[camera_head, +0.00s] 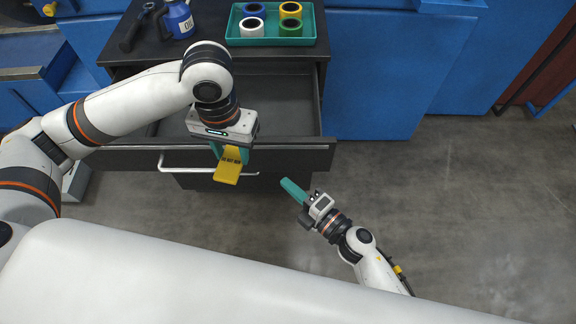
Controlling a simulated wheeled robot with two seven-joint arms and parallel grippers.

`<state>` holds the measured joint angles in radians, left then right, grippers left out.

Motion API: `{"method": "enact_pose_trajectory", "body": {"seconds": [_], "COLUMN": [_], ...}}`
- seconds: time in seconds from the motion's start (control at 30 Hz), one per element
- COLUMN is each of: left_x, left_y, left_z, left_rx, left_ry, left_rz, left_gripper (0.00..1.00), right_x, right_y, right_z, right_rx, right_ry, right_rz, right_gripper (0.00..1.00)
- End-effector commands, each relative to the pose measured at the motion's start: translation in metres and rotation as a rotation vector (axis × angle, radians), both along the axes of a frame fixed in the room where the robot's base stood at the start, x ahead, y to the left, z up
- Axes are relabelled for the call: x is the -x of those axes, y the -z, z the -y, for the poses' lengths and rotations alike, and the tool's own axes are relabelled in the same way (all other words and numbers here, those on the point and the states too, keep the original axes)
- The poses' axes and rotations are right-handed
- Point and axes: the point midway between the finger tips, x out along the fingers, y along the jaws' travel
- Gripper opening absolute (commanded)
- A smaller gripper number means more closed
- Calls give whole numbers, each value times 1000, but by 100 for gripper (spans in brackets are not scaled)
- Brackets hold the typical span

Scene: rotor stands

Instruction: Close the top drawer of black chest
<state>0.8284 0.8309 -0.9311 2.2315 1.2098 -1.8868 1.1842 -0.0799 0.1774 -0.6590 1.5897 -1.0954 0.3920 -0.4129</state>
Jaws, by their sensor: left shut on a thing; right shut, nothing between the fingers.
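The black chest (345,14) stands at the top of the head view, and its top drawer (285,103) is pulled out towards me. The drawer front (120,160) carries a pale bar handle (172,167). The visible drawer inside looks empty; my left arm hides part of it. My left gripper (232,155) hangs over the drawer front and is shut on a yellow tag (227,173) with dark lettering. I cannot tell whether it touches the drawer front. My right gripper (291,188) is shut and empty, in front of the drawer's right corner and apart from it.
On the chest top are a teal tray (233,39) with several coloured tape rolls, a blue bottle (178,20) and a dark tool (133,32). Blue cabinets (375,80) stand to the right. The grey floor (470,220) at right is clear.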

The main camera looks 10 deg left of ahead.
Motion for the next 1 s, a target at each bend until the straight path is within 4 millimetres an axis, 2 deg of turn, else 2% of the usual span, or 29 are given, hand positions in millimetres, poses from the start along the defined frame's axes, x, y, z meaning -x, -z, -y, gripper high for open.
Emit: {"method": "enact_pose_trajectory", "body": {"seconds": [0.07,0.13,0.3,0.83,1.0], "left_x": [0,0,0,0,0], "left_y": [-4,-5,-7,-6,-1], "left_z": [0,0,0,0,0], "left_rx": [0,0,0,0,0], "left_ry": [0,0,0,0,0], "left_rz": [0,0,0,0,0], "left_gripper": [19,19,19,19,19], "right_x": [-9,-22,-40,-46,-58], "right_y": [-3,-1,0,1,1], "right_z": [-15,-14,-18,-20,-22], "right_rx": [-2,1,0,0,1], "right_ry": [0,2,2,1,1], "right_rz": [0,0,-1,-1,2], "right_gripper": [0,0,0,0,0]}}
